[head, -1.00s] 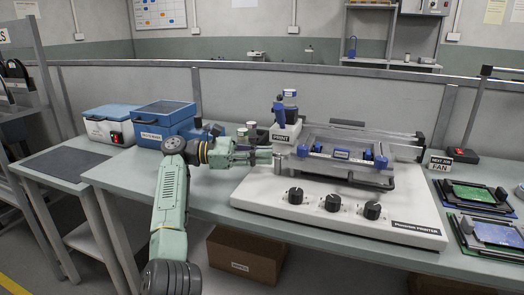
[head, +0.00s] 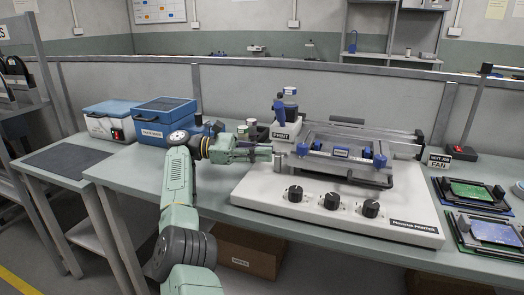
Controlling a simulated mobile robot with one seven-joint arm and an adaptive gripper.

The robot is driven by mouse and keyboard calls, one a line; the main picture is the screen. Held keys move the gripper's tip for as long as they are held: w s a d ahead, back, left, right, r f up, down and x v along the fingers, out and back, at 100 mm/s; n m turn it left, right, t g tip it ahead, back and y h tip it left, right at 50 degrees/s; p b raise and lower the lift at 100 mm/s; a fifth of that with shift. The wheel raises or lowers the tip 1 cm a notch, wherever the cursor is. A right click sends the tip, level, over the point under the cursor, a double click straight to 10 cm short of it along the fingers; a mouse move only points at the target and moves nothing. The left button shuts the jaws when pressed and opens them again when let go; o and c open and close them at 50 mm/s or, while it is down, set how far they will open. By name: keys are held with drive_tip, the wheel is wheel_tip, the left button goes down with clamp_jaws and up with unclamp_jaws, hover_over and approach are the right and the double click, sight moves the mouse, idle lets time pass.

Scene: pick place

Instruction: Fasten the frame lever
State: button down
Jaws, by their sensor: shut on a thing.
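My gripper (head: 275,155) reaches in from the left, roughly level, at the left edge of the frame. Its fingers are shut on a small part at that edge, which appears to be the frame lever. The fingers hide most of this part, so its angle and whether it is fastened cannot be told.
Black knobs (head: 332,201) line the printer's front. Trays with green and blue boards (head: 472,188) lie at right. A low wall closes the back.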

drive_tip(key=c, duration=1.8)
unclamp_jaws()
drive_tip(key=shift+d+f, duration=0.15)
drive_tip(key=shift+s+f+n+t+b, duration=0.15)
drive_tip(key=shift+n+t+b, duration=0.15)
drive_tip(key=shift+t+b, duration=0.25)
